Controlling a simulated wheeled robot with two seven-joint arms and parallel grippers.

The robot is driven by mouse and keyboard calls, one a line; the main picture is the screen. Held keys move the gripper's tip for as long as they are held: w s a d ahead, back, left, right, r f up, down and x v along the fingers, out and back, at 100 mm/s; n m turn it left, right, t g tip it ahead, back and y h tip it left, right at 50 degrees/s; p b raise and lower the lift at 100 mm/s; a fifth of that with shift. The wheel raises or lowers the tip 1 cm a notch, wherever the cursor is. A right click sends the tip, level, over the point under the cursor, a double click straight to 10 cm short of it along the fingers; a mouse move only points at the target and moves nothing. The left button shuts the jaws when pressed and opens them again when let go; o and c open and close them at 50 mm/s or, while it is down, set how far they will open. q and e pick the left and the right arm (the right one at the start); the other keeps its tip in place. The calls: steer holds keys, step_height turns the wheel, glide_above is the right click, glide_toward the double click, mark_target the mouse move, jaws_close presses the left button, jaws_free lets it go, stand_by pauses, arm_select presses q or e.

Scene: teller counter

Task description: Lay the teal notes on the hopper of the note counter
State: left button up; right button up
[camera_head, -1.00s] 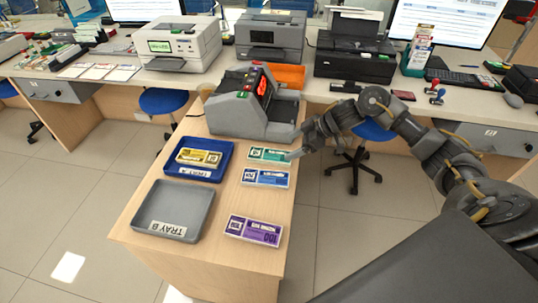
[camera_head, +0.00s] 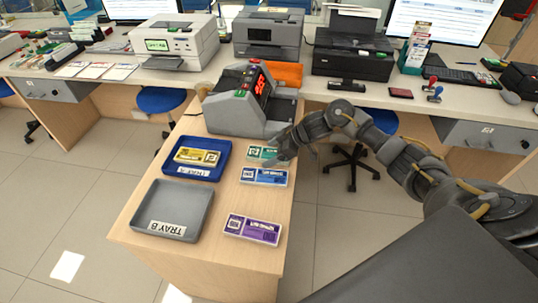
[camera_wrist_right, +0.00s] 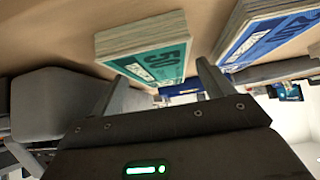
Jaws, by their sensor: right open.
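The teal notes (camera_head: 256,152) lie on the wooden counter beside the note counter, partly covered by my right gripper (camera_head: 277,155) in the head view. In the right wrist view the teal notes (camera_wrist_right: 150,52) are a thick banded stack just beyond my open fingers (camera_wrist_right: 162,75). The fingers hold nothing; whether they touch the stack cannot be told. The note counter (camera_head: 236,112) is a grey machine with a red display, at the far end of the counter. My left gripper is not in view.
Blue notes (camera_head: 263,176) lie close to the teal ones, and purple notes (camera_head: 252,229) nearer. A blue tray (camera_head: 187,172) holds yellow notes (camera_head: 197,156). A grey tray (camera_head: 172,203) is empty. An orange item (camera_head: 287,75) stands behind the note counter.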

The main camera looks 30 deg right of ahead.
mark_target(272, 153)
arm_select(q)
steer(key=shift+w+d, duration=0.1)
arm_select(e)
steer(key=c, duration=1.2)
steer(key=shift+r, duration=0.1)
steer(key=shift+r, duration=0.45)
step_height(272, 153, up, 2)
steer(key=shift+r, duration=0.15)
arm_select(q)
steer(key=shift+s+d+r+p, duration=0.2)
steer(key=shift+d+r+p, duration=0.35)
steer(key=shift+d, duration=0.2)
arm_select(e)
steer(key=s+a+r, duration=0.1)
steer(key=s+r, duration=0.2)
steer(key=s, duration=0.1)
steer(key=s+a+r, duration=0.2)
steer(key=s+r, duration=0.1)
steer(key=s, duration=0.2)
steer(key=s+a+r, duration=0.1)
steer(key=s+r, duration=0.2)
steer(key=s, duration=0.1)
steer(key=shift+s+a+r, duration=0.2)
steer(key=shift+r, duration=0.1)
